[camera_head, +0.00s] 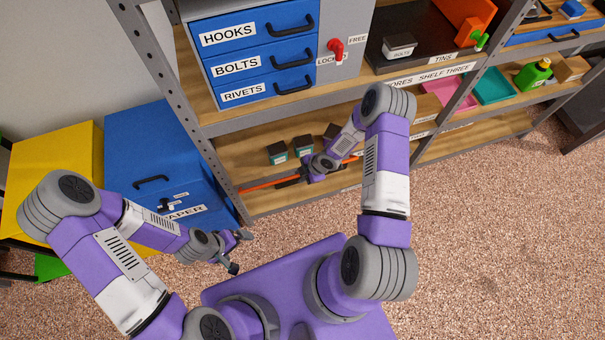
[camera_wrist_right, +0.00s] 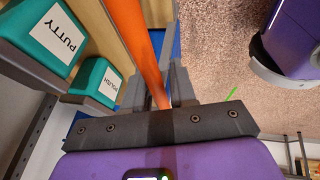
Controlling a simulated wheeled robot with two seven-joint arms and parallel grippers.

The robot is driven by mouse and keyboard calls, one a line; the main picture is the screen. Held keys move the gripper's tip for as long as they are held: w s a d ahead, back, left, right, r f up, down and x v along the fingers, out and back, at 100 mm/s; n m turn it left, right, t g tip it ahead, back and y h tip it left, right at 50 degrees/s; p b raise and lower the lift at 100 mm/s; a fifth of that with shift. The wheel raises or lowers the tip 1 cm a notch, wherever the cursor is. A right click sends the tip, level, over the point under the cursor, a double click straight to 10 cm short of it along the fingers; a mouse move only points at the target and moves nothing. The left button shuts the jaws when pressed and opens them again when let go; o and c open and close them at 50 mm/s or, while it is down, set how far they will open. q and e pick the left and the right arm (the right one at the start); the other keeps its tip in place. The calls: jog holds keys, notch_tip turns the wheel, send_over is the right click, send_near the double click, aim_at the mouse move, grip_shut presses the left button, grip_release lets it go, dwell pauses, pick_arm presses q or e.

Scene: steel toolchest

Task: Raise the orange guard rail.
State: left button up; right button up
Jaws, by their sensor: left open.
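The orange guard rail (camera_head: 262,188) runs low along the front of the lower shelf, just in front of the small boxes. My right gripper (camera_head: 307,176) is at the rail, near its middle. In the right wrist view the rail (camera_wrist_right: 132,35) passes between the two fingers of my right gripper (camera_wrist_right: 158,92), which appear closed on it. The right arm hides part of the rail in the head view. My left gripper (camera_head: 239,252) is open and empty over the floor, left of my base, apart from the rail.
Small boxes labelled putty (camera_wrist_right: 40,35) and polish (camera_wrist_right: 97,83) stand behind the rail. A blue paper cabinet (camera_head: 150,125) stands left of the shelf. A blue drawer unit (camera_head: 255,50) and a red handle (camera_head: 336,47) are above. Carpet (camera_head: 490,240) is clear at right.

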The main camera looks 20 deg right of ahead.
jog(key=shift+o, duration=1)
jog(key=p+v, duration=0.2)
jog(key=v, duration=0.5)
jog(key=shift+r, duration=0.35)
jog(key=shift+d, duration=0.1)
